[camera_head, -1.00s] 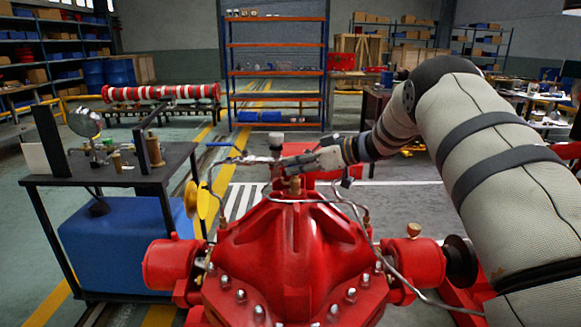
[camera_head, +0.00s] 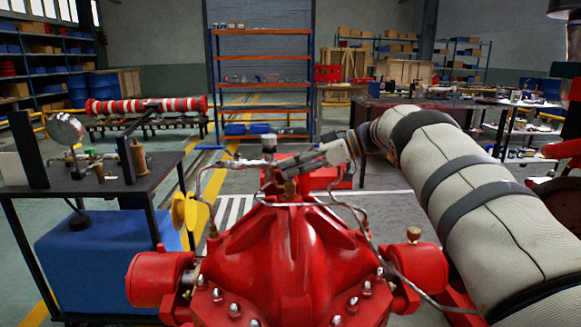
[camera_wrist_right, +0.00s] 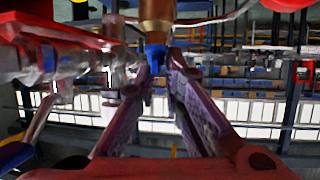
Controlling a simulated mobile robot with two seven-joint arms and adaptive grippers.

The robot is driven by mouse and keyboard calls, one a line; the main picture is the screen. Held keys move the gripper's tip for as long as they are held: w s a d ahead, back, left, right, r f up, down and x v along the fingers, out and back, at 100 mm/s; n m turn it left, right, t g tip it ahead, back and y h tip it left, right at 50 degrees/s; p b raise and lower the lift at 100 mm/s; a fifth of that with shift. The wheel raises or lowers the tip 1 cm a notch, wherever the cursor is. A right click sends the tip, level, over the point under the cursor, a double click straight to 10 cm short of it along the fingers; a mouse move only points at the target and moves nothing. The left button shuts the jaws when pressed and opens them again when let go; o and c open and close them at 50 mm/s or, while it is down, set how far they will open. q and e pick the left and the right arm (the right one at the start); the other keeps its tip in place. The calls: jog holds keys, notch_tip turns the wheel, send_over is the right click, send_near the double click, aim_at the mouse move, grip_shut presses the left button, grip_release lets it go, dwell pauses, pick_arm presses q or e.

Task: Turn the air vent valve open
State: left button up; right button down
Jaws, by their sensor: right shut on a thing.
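The red pump casing (camera_head: 290,245) fills the lower middle of the head view. On its top stand a brass fitting (camera_head: 290,187) and silver pipework (camera_head: 245,163), where the air vent valve sits. My right gripper (camera_head: 274,170) reaches in from the right at this pipework. In the right wrist view, a brass valve body (camera_wrist_right: 157,22) comes down from the top edge, with a small blue part (camera_wrist_right: 156,52) under it. The two fingertips (camera_wrist_right: 161,68) close around that blue part. The exact grip is blurred, and the head view hides it behind the fingers. My left gripper is out of view.
A thin metal tube (camera_head: 345,205) runs across the pump's top and down its right side. A black cart (camera_head: 165,180) with gauges and a blue tank (camera_head: 95,250) stands at left. A shelf rack (camera_head: 262,85) stands behind, with open floor before it.

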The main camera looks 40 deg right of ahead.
jog(key=shift+w+d+r, duration=0.1)
jog(key=shift+d+r, duration=0.05)
jog(key=shift+r, duration=0.1)
jog(key=c, duration=2.1)
grip_release()
jog(key=o, duration=0.3)
jog(key=shift+w+d+f, duration=0.1)
jog(key=shift+f, duration=0.1)
jog(key=v, duration=1.2)
